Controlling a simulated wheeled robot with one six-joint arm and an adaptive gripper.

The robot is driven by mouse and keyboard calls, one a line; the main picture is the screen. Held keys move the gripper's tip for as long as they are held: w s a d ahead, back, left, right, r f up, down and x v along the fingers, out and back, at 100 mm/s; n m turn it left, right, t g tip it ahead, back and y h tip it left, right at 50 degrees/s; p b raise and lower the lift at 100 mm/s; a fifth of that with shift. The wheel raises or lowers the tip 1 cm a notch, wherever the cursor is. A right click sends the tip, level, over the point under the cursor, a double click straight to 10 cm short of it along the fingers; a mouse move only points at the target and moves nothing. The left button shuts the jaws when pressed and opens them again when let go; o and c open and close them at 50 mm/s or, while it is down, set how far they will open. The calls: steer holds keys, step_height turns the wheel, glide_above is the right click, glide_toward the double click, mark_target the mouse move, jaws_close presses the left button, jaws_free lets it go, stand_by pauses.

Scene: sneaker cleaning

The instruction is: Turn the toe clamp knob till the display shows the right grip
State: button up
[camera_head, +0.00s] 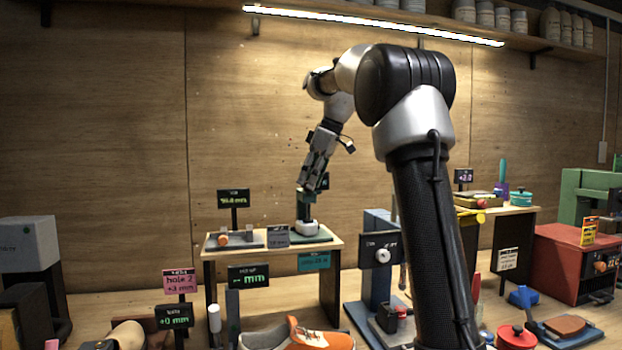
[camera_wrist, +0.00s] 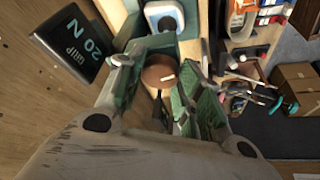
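The toe clamp knob (camera_wrist: 160,75) is a brown disc with a white mark, seen in the wrist view between the fingers of my gripper (camera_wrist: 156,84). The fingers stand apart on either side of it; whether either one touches it is unclear. The clamp display (camera_wrist: 75,45) to the left reads GRIP 20 N. In the head view my gripper (camera_head: 312,180) points down over the green toe clamp (camera_head: 304,210), on the right part of a small raised bench (camera_head: 270,250). The gripper hides the knob there and covers most of the display.
A grey card (camera_head: 278,236) and a teal card (camera_head: 314,262) are by the clamp, too small to read. Left of it stands another fixture (camera_head: 235,240) with a display (camera_head: 233,198) in mm. An orange shoe (camera_head: 305,336) lies on the lower bench in front.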

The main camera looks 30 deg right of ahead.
steer(key=m+t+h, duration=0.1)
steer(key=m, duration=0.3)
steer(key=shift+s+a+m, duration=0.1)
steer(key=shift+a+m, duration=0.05)
steer(key=shift+m, duration=0.25)
steer(key=o, duration=1)
steer(key=shift+o, duration=0.2)
steer(key=v, duration=1.2)
steer(key=shift+a, duration=0.15)
